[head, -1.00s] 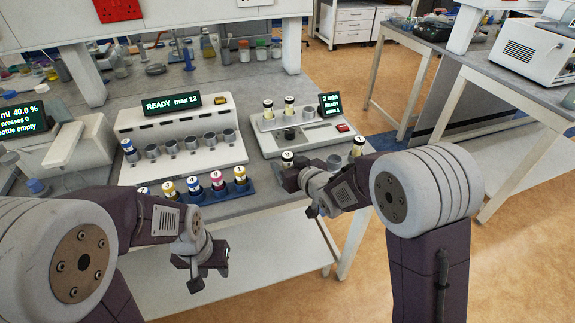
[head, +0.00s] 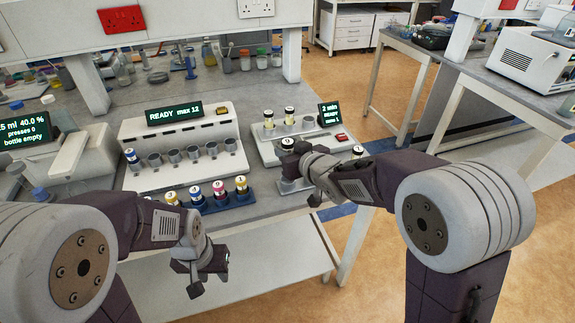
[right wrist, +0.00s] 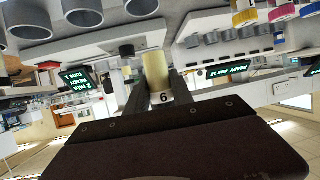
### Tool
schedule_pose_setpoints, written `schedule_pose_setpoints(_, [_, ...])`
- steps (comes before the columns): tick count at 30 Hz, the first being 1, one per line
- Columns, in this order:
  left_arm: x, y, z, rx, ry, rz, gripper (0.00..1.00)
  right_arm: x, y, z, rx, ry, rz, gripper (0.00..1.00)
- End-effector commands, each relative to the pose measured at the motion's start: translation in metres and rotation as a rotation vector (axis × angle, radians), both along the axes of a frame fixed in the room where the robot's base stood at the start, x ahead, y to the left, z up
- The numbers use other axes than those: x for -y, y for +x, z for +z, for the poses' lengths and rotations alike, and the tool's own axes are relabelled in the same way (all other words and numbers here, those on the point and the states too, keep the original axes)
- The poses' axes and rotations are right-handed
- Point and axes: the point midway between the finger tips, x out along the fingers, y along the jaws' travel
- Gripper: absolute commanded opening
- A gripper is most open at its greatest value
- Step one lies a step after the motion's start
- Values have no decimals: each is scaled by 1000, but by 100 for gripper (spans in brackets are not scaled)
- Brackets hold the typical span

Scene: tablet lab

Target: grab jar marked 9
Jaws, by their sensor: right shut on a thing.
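My right gripper (head: 290,157) is shut on a small jar (head: 288,144) with a dark top, in front of the small console. In the right wrist view the gripper (right wrist: 160,84) has its fingers on both sides of the pale yellow jar (right wrist: 155,66). That view is upside down; the mark on the jar's white end looks like a 6 there, so it reads 9 upright.
A blue rack (head: 221,204) with several coloured-band jars stands at the bench front. Behind it is a white station (head: 185,170) with several grey cups. The small console (head: 268,150) holds two jars. Another jar (head: 358,151) stands right of my right gripper.

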Motion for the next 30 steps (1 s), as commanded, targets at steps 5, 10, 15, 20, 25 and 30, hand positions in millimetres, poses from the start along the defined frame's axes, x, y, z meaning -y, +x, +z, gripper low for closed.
schedule_pose_setpoints(5, [0, 0, 52, 0, 0, 0, 36, 0, 0, 95, 6, 1, 0, 0])
schedule_pose_setpoints(10, [0, 0, 96, 0, 0, 0, 36, 0, 0, 155, 2, 0, -1, 0])
schedule_pose_setpoints(15, [0, 0, 122, 0, 0, 0, 36, 0, 0, 188, 1, 0, -1, 0])
schedule_pose_setpoints(20, [0, 0, 131, 0, 0, 0, 36, 0, 0, 198, 0, 0, -1, 0])
schedule_pose_setpoints(25, [0, 0, 131, 0, 0, 0, 36, 0, 0, 199, 1, 1, 1, 0])
schedule_pose_setpoints(30, [0, 0, 130, 0, 0, 0, 36, -3, 0, 201, 2, 0, 18, 0])
